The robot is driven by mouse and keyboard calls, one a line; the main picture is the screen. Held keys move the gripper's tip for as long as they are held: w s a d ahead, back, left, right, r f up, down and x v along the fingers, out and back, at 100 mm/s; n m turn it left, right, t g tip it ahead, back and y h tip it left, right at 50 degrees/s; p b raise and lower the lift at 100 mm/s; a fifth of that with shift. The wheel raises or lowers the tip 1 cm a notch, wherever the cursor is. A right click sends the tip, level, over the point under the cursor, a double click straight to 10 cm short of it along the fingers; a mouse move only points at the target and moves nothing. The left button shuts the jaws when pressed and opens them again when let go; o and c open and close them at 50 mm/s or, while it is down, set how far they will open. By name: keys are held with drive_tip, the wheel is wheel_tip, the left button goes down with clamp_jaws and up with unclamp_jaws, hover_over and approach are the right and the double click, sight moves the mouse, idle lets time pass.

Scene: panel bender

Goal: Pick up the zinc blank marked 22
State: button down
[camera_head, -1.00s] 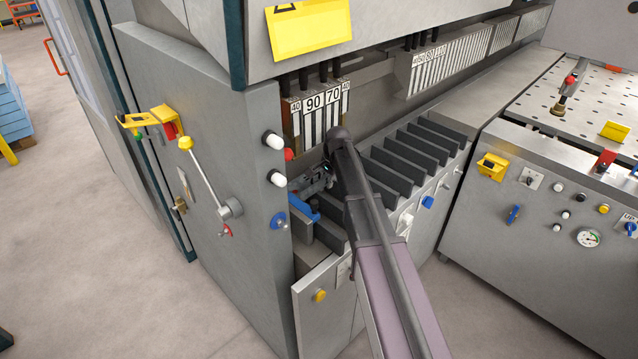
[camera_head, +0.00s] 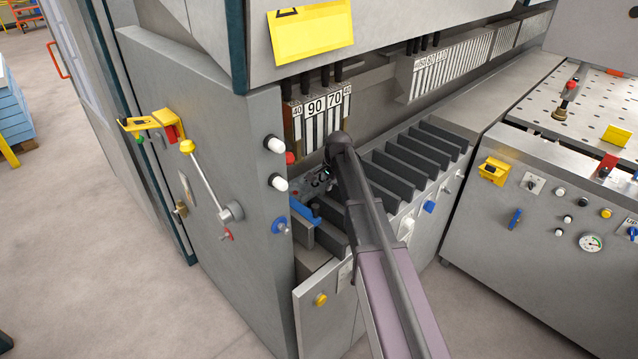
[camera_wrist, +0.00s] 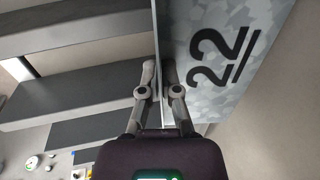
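The zinc blank marked 22 (camera_wrist: 218,58) fills the upper right of the wrist view. Its mottled grey face carries a black, underlined 22, and its thin edge runs up the middle of the view. My gripper (camera_wrist: 158,72) has one finger on each side of that edge. The fingers are close together and look shut on the blank, near its lower end in the picture. In the head view my gripper (camera_head: 325,178) is small and partly hidden by my arm, at the left end of the slotted rack. I cannot make out the blank there.
The rack's dark dividers (camera_head: 408,162) stand close to my arm on the right. Tools marked 90 and 70 (camera_head: 315,106) hang just above. A grey machine cabinet (camera_head: 215,130) with knobs and a lever is at left. A perforated table (camera_head: 570,112) is at right.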

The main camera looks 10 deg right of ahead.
drive_tip(key=shift+p+v, duration=1.15)
drive_tip(key=shift+v, duration=0.1)
drive_tip(key=shift+w+a, duration=0.1)
drive_tip(key=shift+a, duration=0.05)
drive_tip(key=shift+s+d+r+p, duration=0.1)
drive_tip(key=shift+s+r+p, duration=0.15)
drive_tip(key=shift+s, duration=0.9)
drive_tip(key=shift+s+d+r+p, duration=0.1)
drive_tip(key=shift+s+r+p, duration=0.15)
drive_tip(key=shift+s, duration=0.9)
drive_tip(key=shift+s+d+r+p, duration=0.1)
drive_tip(key=shift+s+r+p, duration=0.15)
drive_tip(key=shift+s, duration=0.9)
drive_tip(key=shift+w, duration=0.15)
